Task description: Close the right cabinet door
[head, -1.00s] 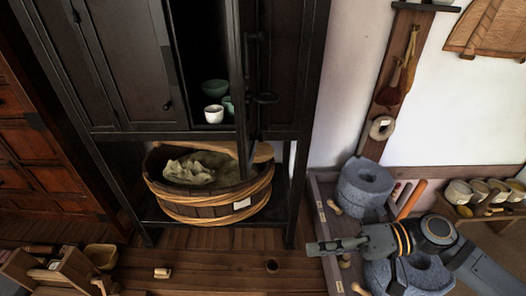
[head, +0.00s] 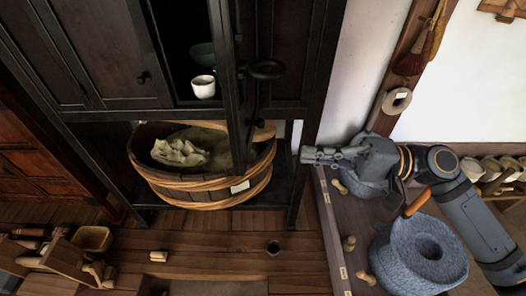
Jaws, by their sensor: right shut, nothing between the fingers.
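The dark wooden cabinet (head: 105,85) fills the upper left. Its right door (head: 232,110) stands open, seen almost edge-on and jutting towards me. A dark ring handle (head: 266,69) sticks out to the right of the door. The opening left of the door shows the dark inside, with a white cup (head: 203,87) and a green bowl (head: 201,55). My right gripper (head: 308,155) is shut and empty, pointing left, by the cabinet's right front post in the picture, to the right of and below the handle. I cannot tell whether it touches the post. My left gripper is out of view.
A wooden tub (head: 185,190) with a pale cloth (head: 180,152) sits on the shelf under the cabinet. A stone quern (head: 418,255) and another grey stone stand on the low bench at right, below my right arm. A box of tools stands at lower left.

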